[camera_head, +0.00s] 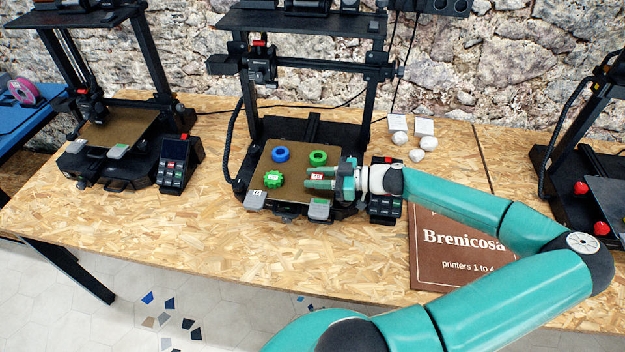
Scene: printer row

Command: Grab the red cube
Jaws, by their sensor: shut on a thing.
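The red cube (317,177) shows as a small red patch between the fingers of my gripper (319,177), over the right part of the middle printer's brown bed (292,192). My gripper reaches in from the right and is shut on the cube. The fingers cover most of it. I cannot tell whether the cube still touches the bed.
The middle printer's black frame (247,115) rises around the bed. A control panel (386,203) stands right of it, under my arm. A brown sign (440,265) lies on the wooden table (200,235). White pieces (416,155) lie behind. More printers stand left (120,170) and right.

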